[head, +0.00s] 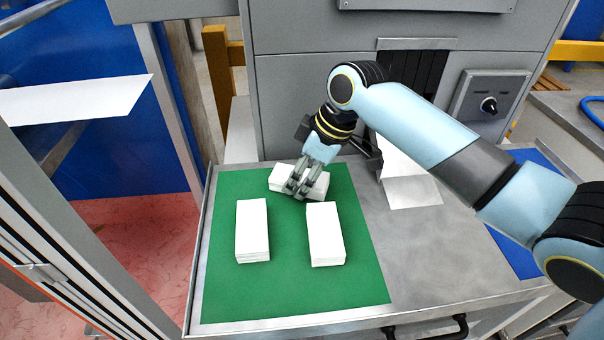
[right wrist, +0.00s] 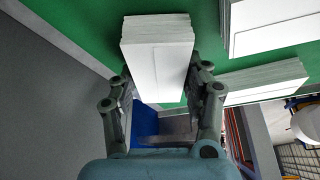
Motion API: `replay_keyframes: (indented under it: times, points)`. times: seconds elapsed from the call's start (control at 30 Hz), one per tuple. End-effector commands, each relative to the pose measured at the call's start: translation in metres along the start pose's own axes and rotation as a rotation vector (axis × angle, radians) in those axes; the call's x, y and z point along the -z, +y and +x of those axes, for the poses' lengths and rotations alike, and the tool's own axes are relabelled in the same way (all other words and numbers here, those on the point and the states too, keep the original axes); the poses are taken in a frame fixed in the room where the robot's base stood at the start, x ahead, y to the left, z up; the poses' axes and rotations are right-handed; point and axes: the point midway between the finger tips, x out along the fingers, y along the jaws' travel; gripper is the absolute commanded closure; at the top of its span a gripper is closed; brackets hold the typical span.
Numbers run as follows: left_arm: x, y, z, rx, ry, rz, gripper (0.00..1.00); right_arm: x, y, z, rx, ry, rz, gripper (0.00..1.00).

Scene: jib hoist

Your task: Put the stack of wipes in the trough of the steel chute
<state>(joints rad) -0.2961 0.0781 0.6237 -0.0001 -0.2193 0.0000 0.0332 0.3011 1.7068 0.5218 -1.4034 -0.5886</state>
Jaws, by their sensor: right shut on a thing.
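Three white stacks of wipes are in the head view. One stack (head: 283,175) is at the back of the green mat (head: 345,278), and my right gripper (head: 296,187) is shut on it. In the right wrist view this stack (right wrist: 157,42) sits between the two fingers of my right gripper (right wrist: 160,90). A second stack (head: 252,230) lies at the front left of the mat and a third (head: 326,234) at the front right. The steel chute (head: 412,190) stands right of the mat, partly hidden behind my right arm. My left gripper is not in view.
A grey machine (head: 310,95) with a dark strip curtain (head: 412,72) and a knob panel (head: 489,97) stands behind the table. A blue mat (head: 512,240) lies at the right.

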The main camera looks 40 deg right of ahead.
Motion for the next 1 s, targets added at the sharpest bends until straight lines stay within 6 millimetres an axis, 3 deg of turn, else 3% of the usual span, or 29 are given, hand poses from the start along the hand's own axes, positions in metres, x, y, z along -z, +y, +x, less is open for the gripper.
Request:
replay_keyframes:
  times: [0.37,0.4,0.53,0.83,1.0]
  points:
    - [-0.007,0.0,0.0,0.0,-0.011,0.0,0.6,-0.002,0.0,0.004,0.0,0.0,0.0,0.91]
    - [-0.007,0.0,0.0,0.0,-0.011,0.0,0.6,-0.002,0.0,0.004,0.0,0.0,0.0,0.46]
    - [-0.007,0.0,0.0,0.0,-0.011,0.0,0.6,-0.002,0.0,0.003,0.0,0.0,0.0,0.29]
    - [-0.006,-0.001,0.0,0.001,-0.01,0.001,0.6,-0.001,0.0,0.002,-0.001,0.0,-0.001,0.28]
    - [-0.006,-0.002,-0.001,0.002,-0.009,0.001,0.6,-0.001,0.001,-0.018,-0.004,0.0,-0.003,0.28]
